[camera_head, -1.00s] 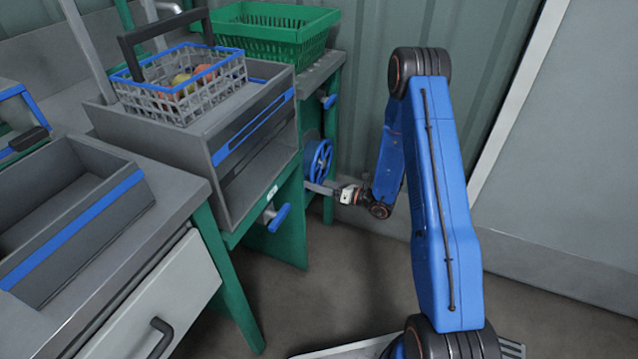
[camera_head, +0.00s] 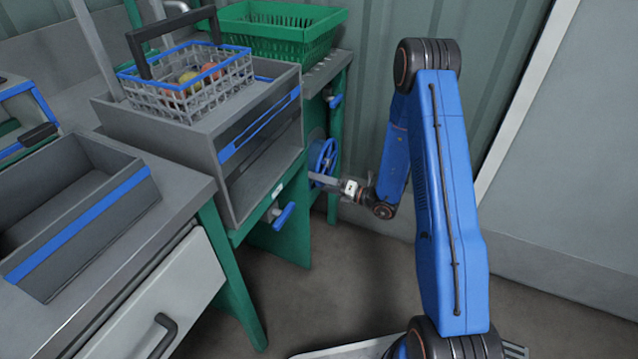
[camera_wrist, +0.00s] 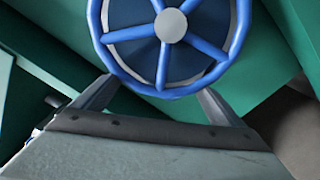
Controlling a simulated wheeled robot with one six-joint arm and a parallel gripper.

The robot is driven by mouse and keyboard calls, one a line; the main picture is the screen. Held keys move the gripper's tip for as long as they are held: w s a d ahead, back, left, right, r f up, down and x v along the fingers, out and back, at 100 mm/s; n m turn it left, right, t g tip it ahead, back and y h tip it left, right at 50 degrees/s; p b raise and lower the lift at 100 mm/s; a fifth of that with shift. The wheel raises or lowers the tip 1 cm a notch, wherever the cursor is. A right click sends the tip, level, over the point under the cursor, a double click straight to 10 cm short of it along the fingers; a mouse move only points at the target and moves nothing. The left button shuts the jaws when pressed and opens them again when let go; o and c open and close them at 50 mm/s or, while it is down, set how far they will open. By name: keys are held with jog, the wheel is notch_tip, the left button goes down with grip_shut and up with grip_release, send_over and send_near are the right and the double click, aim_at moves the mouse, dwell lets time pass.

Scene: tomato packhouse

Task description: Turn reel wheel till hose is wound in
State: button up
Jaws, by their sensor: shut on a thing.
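The blue spoked reel wheel (camera_head: 328,150) is on the side of the green bench, below the green crate. In the wrist view the wheel (camera_wrist: 171,26) fills the upper middle, with a grey hub and blue rim. My gripper (camera_head: 318,178) is at the near lower part of the wheel. In the wrist view the fingers of my gripper (camera_wrist: 155,94) reach up to the lower rim from both sides, and I am shut on the wheel. The exact contact is partly hidden. I cannot make out a hose in either view.
A grey crate (camera_head: 205,160) sits on the bench, with a wire basket (camera_head: 190,100) of fruit on top. Blue handles (camera_head: 285,216) stick out of the bench side near my arm. The floor (camera_head: 330,275) beneath is clear. A wall and pale panel stand at right.

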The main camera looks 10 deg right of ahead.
jog(key=shift+w+d+r, duration=0.15)
jog(key=shift+w+d, duration=0.05)
jog(key=shift+w, duration=0.05)
jog(key=o, duration=1.2)
jog(key=shift+o, duration=0.2)
jog(key=shift+s+d, duration=0.15)
jog(key=v, duration=1.7)
